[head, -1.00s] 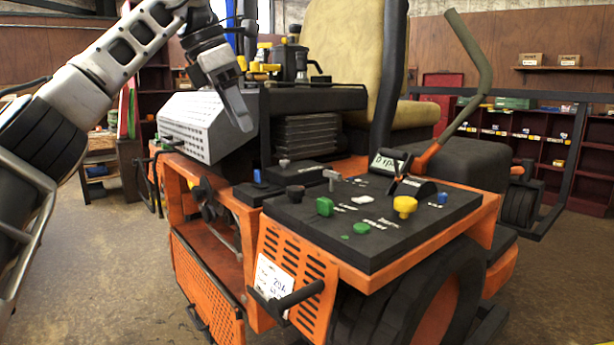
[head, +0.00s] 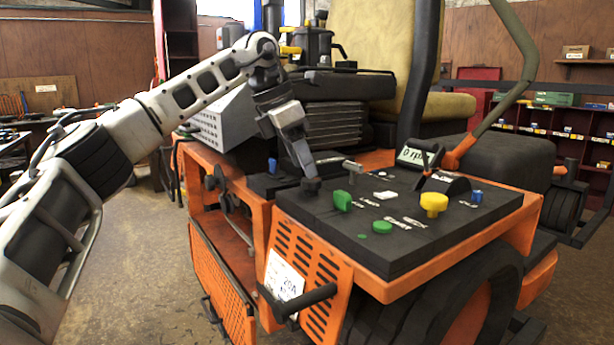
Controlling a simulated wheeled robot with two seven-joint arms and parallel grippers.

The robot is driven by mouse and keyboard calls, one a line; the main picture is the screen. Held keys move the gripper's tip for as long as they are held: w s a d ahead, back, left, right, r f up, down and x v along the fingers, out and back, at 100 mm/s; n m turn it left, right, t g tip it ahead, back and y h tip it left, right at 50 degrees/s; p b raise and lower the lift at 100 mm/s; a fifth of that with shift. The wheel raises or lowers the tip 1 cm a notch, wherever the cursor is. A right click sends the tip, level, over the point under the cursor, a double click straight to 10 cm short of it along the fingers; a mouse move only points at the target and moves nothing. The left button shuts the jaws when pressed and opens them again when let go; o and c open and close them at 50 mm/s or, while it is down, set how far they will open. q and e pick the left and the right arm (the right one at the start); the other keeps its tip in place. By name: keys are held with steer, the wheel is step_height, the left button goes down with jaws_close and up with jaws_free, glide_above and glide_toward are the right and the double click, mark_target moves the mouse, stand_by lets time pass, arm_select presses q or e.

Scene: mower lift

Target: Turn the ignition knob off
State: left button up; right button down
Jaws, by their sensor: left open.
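The black control panel (head: 385,245) lies on top of the orange mower body. A small dark knob (head: 311,185) stands at its left corner. A green knob (head: 342,200) is just right of it, and a yellow knob (head: 433,203) is farther right. The labels are too small to tell which is the ignition knob. My left gripper (head: 306,172) points down at the dark knob, its tips at or just above it; contact cannot be told. It is open, though the gap between its fingers hardly shows. My right gripper is out of view.
A metal toggle (head: 351,168), a white switch (head: 385,195), a flat green button (head: 382,227) and a blue knob (head: 476,196) share the panel. A small display (head: 416,156) and an orange-based lever (head: 458,152) stand at its back. Open floor lies at the left.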

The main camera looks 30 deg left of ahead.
mark_target(307, 180)
arm_select(q)
steer(key=shift+x, duration=1.55)
steer(key=shift+c, duration=0.4)
steer(key=c, duration=0.9)
